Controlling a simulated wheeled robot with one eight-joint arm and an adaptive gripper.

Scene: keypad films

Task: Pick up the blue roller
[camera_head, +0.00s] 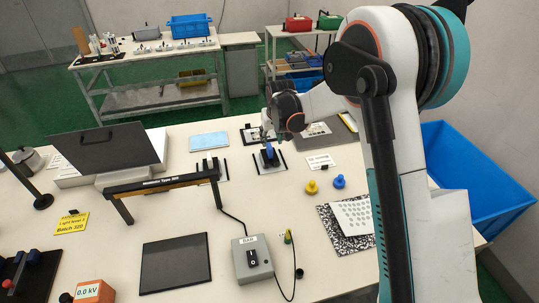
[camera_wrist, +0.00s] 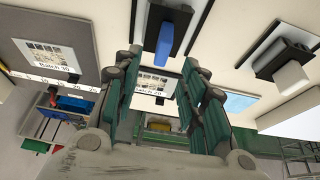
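The blue roller (camera_head: 270,152) sits on a dark holder, on a pale plate with black side strips, in the middle of the table. It also shows in the wrist view (camera_wrist: 165,40), just beyond my fingertips at the top. My gripper (camera_head: 267,128) is above and slightly behind the roller in the head view, partly hidden by my own wrist. The roller appears apart from both fingers.
A similar holder with a white block (camera_wrist: 292,75) stands beside it. A black frame (camera_head: 165,185) and a grey switch box (camera_head: 252,262) stand nearer. Yellow (camera_head: 312,187) and blue (camera_head: 339,181) knobs are to the right. A blue bin (camera_head: 460,165) is beyond the table's right edge.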

